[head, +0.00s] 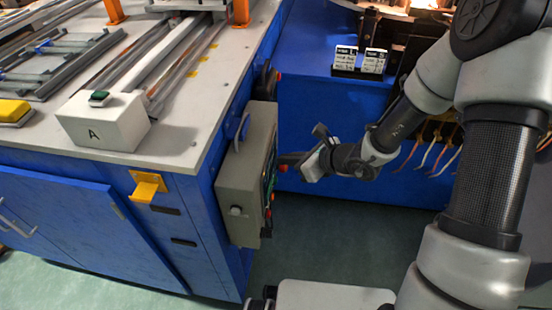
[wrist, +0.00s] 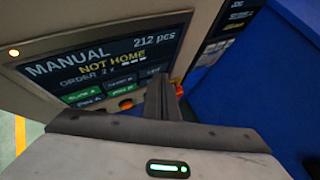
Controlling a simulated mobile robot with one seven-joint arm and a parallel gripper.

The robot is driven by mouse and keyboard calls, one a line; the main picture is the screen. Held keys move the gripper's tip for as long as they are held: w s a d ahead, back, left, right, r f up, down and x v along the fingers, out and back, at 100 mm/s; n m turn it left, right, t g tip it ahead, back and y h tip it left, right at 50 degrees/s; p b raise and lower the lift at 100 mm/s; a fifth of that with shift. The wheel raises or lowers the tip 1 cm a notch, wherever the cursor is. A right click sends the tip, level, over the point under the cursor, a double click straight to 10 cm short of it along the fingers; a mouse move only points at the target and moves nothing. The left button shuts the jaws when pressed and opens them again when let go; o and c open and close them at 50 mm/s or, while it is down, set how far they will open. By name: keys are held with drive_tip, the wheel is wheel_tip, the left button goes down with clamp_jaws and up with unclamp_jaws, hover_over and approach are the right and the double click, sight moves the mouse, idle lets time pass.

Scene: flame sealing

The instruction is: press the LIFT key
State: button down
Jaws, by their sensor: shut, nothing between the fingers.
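The control panel (head: 238,188) is a grey box on the end of the blue bench in the head view, its face turned right, towards my gripper. In the wrist view its dark screen (wrist: 135,50) reads MANUAL, NOT HOME, 212 pcs and ORDER. Small green and dark keys (wrist: 88,97) sit below that text. Their labels are too small to read surely, so I cannot tell which is LIFT. My gripper (head: 284,160) is close to the panel face. In the wrist view its shut, empty fingers (wrist: 160,92) cover part of the lower panel. Contact cannot be told.
A red button (wrist: 179,90) shows beside the fingers in the wrist view. A white box marked A (head: 102,122) with a green button stands on the bench top. A yellow bracket (head: 147,186) juts from the bench front. Wires (head: 432,150) hang at the right.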

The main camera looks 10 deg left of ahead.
drive_tip(key=shift+a, duration=0.15)
idle(0.3)
drive_tip(key=shift+d, duration=0.9)
drive_tip(key=d+p, duration=0.1)
drive_tip(key=d, duration=0.3)
drive_tip(key=shift+s+d, duration=0.1)
drive_tip(key=shift+d, duration=0.3)
